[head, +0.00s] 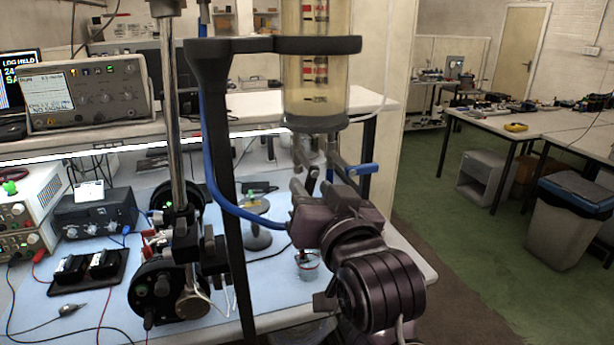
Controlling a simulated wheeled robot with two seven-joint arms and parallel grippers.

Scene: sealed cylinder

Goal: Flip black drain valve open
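The sealed cylinder (317,60), clear with yellowish contents and red-and-black markings, hangs upright in a black stand (222,130) in the head view. Metal fittings come out below its grey bottom cap (317,122). A small dark lever, which looks like the black drain valve (313,174), shows under the cap. A blue-handled valve (366,169) sticks out to the right. My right gripper (313,186) is just below the cap, its fingers apart on either side of the dark lever. Contact cannot be told. My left gripper is not in view.
A blue tube (207,160) runs down and curves behind my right gripper. A small cup (307,265) stands on the light-blue bench mat (275,285). A metal pole (172,110) and electrical instruments crowd the left. Open green floor (465,270) lies to the right.

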